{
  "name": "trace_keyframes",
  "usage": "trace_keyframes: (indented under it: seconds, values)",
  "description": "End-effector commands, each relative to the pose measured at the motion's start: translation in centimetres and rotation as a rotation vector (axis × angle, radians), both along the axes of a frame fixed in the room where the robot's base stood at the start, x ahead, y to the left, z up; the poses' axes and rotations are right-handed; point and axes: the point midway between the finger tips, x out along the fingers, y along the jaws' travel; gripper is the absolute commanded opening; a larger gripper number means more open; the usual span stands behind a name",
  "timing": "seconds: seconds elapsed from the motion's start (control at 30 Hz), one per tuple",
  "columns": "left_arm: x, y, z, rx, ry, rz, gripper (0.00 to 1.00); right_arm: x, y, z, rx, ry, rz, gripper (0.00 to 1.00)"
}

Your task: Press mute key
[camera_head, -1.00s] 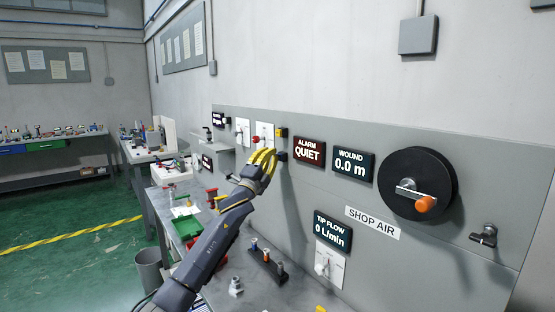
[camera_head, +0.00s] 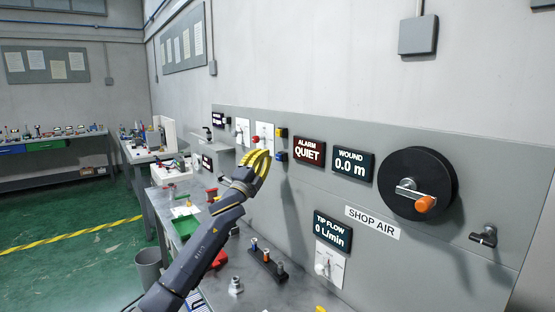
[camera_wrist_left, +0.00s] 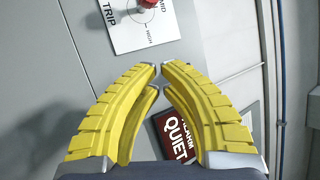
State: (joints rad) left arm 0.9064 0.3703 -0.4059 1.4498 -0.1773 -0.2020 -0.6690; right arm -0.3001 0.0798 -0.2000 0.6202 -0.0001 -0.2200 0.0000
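Two small keys sit one above the other on the grey wall panel, left of the alarm display: a yellow one (camera_head: 282,132) and a blue one (camera_head: 281,156). I cannot read a label that tells which is the mute key. The alarm display (camera_head: 309,151) reads "ALARM QUIET"; part of it also shows behind the fingers in the left wrist view (camera_wrist_left: 176,136). My left gripper (camera_head: 262,154) has yellow fingers, is empty and is apart from the blue key, just left of it. In the left wrist view its fingertips (camera_wrist_left: 160,72) meet. My right gripper is out of view.
A white plate with a red knob (camera_head: 256,139) is left of the keys. The "WOUND 0.0 m" display (camera_head: 352,164) and a black reel (camera_head: 418,184) are to the right. Below stands a bench with a small rack (camera_head: 267,262) and loose parts.

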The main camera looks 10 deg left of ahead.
Motion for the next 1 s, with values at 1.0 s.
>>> trace_keyframes:
  seconds: [1.0]
  values:
    - [-3.0,2.5,0.0,0.000,0.001,0.000,0.00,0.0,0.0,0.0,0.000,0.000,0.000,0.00]
